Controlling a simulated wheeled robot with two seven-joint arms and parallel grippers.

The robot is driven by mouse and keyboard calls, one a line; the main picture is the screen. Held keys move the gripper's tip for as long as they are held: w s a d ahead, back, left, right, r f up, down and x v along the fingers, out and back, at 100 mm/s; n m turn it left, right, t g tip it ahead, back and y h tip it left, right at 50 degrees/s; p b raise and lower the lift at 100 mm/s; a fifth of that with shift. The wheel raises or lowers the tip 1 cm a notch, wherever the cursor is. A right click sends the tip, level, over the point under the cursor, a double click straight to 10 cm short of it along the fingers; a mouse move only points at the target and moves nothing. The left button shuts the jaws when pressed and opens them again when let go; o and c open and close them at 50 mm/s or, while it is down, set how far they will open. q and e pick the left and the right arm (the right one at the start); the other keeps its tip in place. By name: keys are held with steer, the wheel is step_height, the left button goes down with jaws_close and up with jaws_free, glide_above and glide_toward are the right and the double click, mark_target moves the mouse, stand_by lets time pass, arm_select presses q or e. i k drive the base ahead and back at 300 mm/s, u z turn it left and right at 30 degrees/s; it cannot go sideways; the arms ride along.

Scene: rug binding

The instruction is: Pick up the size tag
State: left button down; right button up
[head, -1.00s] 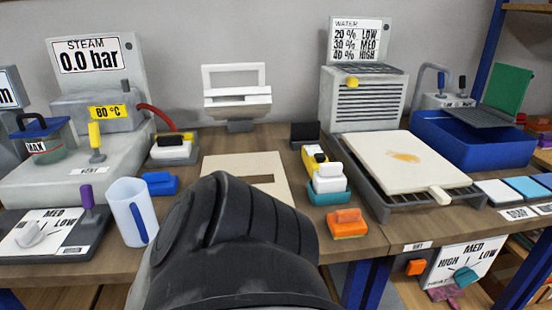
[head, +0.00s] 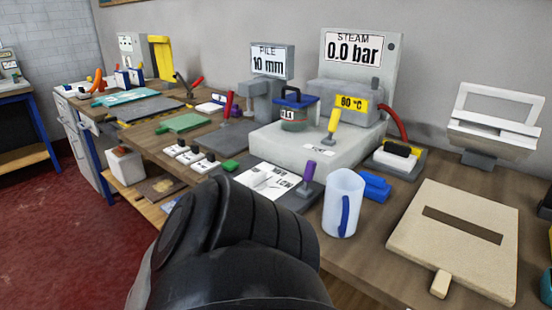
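I cannot make out for certain which thing is the size tag. Several small white pieces with dark marks (head: 190,157) lie in a row on the bench, left of the steam unit, and one of them could be it. A small white piece (head: 212,104) also lies farther back on the bench. A large black segment of my own arm fills the lower middle and hides part of the bench's front edge. Neither of my grippers shows in the head view.
The steam unit (head: 362,60) reads 0.0 bar. A white jug (head: 342,205), a blue block (head: 374,187) and a beige slotted board (head: 450,258) stand right of my arm. A green board (head: 184,122) lies at left. Red floor (head: 60,220) is clear at left.

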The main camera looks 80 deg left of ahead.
mark_target(208, 164)
steer(key=u, duration=2.8)
